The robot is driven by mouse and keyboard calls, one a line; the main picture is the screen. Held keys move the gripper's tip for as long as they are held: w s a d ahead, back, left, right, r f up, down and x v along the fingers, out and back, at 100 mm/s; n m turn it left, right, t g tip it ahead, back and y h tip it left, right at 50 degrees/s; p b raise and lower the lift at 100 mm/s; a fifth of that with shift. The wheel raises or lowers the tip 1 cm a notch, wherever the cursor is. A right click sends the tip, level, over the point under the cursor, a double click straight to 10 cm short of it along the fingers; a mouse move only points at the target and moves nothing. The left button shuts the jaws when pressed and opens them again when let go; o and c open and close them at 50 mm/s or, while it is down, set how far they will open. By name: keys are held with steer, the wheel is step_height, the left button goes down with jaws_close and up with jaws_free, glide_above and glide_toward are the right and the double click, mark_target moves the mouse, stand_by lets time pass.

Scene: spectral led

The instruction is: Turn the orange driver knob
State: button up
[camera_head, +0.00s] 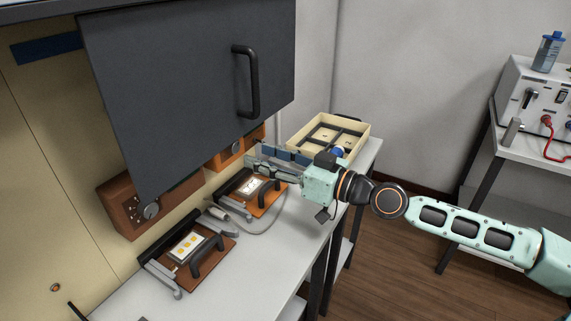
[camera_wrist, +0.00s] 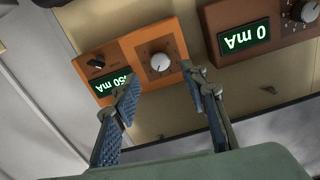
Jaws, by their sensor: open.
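The orange driver (camera_wrist: 133,45) is mounted on the beige panel in the wrist view, seen upside down. Its round silver knob (camera_wrist: 160,62) shows between my fingers. A black switch (camera_wrist: 96,62) sits beside the display. My gripper (camera_wrist: 163,80) is open and empty, with the fingertips either side of the knob in the picture; I cannot tell how far off it they are. In the head view the orange driver (camera_head: 222,158) is partly hidden behind the grey door, near my gripper (camera_head: 249,159).
A brown driver (camera_wrist: 262,25) reading 0 mA is beside the orange one. A dark grey door (camera_head: 190,80) hangs above. A cream divided tray (camera_head: 352,128) stands at the bench's far end.

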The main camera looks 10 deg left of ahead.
steer(key=v, duration=0.6)
stand_by(1.0)
